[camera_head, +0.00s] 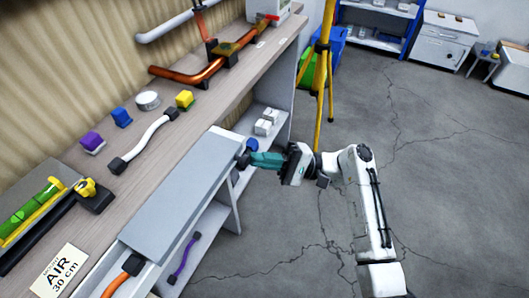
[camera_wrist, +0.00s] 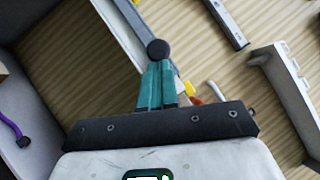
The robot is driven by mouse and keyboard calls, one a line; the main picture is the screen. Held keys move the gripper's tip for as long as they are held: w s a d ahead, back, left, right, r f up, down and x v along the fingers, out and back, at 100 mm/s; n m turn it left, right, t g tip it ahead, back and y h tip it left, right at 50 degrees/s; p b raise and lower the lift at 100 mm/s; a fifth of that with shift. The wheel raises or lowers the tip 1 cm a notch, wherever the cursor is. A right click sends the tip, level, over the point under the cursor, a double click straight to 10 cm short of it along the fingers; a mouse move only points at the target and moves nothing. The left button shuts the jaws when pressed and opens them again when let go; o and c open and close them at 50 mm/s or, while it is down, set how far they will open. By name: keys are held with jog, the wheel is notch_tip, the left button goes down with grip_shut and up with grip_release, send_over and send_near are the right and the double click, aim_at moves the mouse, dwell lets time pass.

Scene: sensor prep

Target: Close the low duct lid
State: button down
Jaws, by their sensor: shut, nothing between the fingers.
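The low duct lid (camera_head: 185,190) is a long grey panel along the front edge of the bench. It lies over a pale duct whose near end shows an orange cable (camera_head: 122,276) coming out. I cannot tell whether the lid is fully seated. My gripper (camera_head: 254,159) has teal fingers, shut and empty, at the far right end of the lid. A dark round knob (camera_head: 243,160) is at the fingertips, and it also shows in the wrist view (camera_wrist: 158,49) just beyond the shut fingers (camera_wrist: 157,64). The fingers are not around it; whether they touch it is unclear.
The bench top (camera_head: 75,150) holds a white cable (camera_head: 145,142), coloured blocks, an orange pipe (camera_head: 190,78) and an AIR 30 cm label (camera_head: 58,272). A purple cable (camera_head: 184,259) is on the lower shelf. A yellow stand (camera_head: 322,80) is behind my gripper.

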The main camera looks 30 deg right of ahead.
jog(key=s+a+p, duration=0.4)
jog(key=s+a, duration=0.3)
jog(key=a, duration=0.3)
jog(key=s+a+p, duration=0.4)
jog(key=s+a, duration=0.4)
jog(key=a, duration=0.2)
jog(key=shift+a, duration=0.35)
jog(key=shift+s+a, duration=0.1)
